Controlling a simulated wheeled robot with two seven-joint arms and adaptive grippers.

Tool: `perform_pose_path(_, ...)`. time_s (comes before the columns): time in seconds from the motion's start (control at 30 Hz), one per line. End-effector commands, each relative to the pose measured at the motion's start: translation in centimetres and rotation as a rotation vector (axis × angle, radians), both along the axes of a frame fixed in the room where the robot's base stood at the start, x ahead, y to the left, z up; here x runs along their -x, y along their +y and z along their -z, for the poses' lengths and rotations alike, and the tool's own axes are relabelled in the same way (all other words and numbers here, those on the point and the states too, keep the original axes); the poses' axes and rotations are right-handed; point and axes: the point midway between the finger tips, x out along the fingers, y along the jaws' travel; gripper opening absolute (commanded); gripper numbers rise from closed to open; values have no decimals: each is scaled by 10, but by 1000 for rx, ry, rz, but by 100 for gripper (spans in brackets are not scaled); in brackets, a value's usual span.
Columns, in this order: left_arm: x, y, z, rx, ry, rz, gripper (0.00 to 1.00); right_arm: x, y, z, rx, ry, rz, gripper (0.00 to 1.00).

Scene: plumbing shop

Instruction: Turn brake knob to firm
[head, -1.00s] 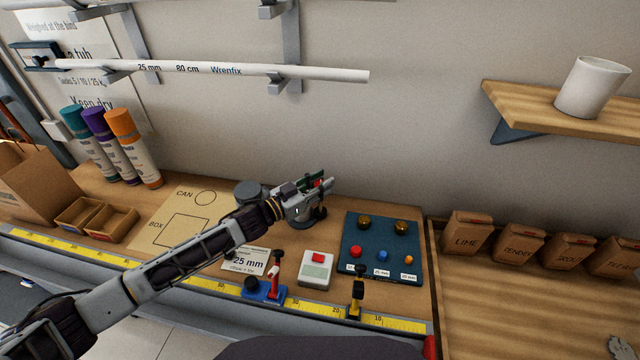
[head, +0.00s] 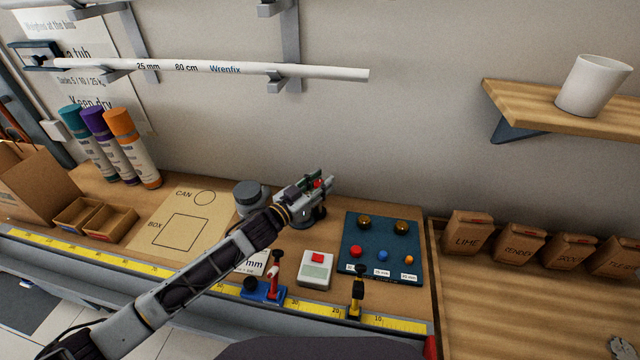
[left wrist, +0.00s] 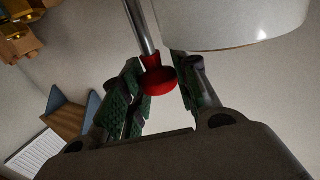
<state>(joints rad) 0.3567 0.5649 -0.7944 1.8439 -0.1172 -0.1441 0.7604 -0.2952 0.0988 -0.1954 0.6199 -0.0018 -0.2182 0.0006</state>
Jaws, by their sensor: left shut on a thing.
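A red knob (head: 318,184) shows between the fingers of my left gripper (head: 316,186), above the back of the bench. In the left wrist view the red knob (left wrist: 158,80) sits at the end of a metal rod, with the green-padded fingers (left wrist: 160,88) on either side. My left gripper is shut on it. A large pale rounded body (left wrist: 235,22) is close above the right finger. In the head view my gripper hides most of the device, and only a dark base (head: 312,217) shows below. No firm mark is readable. My right gripper is not in view.
A grey lidded canister (head: 250,197) stands just left of my gripper. A blue board with coloured knobs (head: 382,275) is to the right.

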Motion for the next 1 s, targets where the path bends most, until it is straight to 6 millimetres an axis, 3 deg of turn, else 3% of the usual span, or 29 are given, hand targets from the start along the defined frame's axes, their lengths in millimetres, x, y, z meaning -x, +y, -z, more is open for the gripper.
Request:
perform_pose_path(0.1,0,-1,-2,3,-2,2,6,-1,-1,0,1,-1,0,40)
perform_pose_path(0.13,0,-1,-2,3,-2,2,33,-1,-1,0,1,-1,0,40)
perform_pose_path(0.27,0,0,-2,3,-2,2,50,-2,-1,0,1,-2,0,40)
perform_pose_path(0.73,1,2,0,0,0,0,51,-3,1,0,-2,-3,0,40)
perform_pose_path(1.0,13,12,1,0,1,0,51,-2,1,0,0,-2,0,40)
